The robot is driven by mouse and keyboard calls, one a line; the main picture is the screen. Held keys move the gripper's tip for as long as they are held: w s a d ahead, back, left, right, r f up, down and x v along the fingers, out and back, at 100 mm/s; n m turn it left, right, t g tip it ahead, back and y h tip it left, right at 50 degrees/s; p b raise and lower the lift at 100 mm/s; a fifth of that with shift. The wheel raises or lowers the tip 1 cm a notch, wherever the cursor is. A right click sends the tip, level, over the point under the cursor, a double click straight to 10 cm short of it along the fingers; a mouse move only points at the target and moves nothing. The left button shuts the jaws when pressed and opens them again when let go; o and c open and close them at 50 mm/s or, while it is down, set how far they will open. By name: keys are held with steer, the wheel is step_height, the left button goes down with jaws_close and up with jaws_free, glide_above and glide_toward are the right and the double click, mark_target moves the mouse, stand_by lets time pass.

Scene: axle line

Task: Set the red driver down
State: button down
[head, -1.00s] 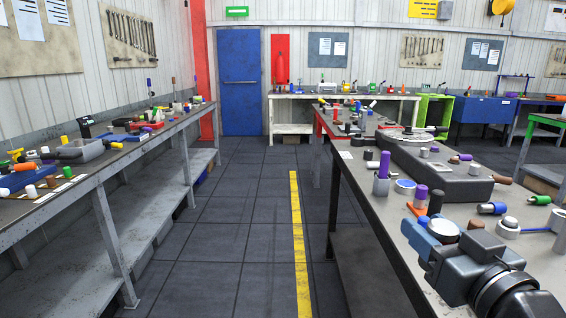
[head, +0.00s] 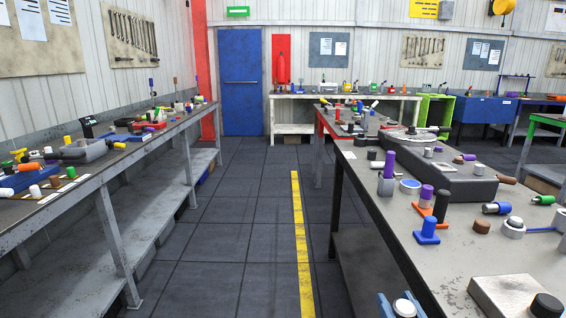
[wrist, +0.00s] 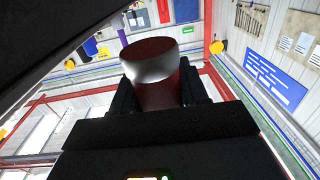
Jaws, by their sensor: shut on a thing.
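The red driver (wrist: 158,92) fills the middle of the wrist view, a dark red cylinder with a shiny, silvery broad end. The dark fingers of my gripper (wrist: 160,95) are shut on it from both sides. In the head view my gripper (head: 402,307) is cut off at the bottom edge, with blue finger parts around a pale round end of the driver (head: 405,308). It is beside the near left edge of the right bench (head: 400,265). The rest of the driver is hidden in the head view.
A blue stand (head: 428,231) and an orange-based holder (head: 421,212) stand near the bench's left edge. A grey block (head: 500,292) and a black cap (head: 546,305) are in front at right. The aisle floor (head: 230,250) is clear.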

steer(key=s+f, duration=0.4)
steer(key=f, duration=0.5)
steer(key=s+f+h, duration=0.1)
steer(key=s+f, duration=0.4)
steer(key=f, duration=0.4)
steer(key=shift+f+m, duration=0.25)
steer(key=shift+m, duration=0.05)
steer(key=shift+d, duration=0.1)
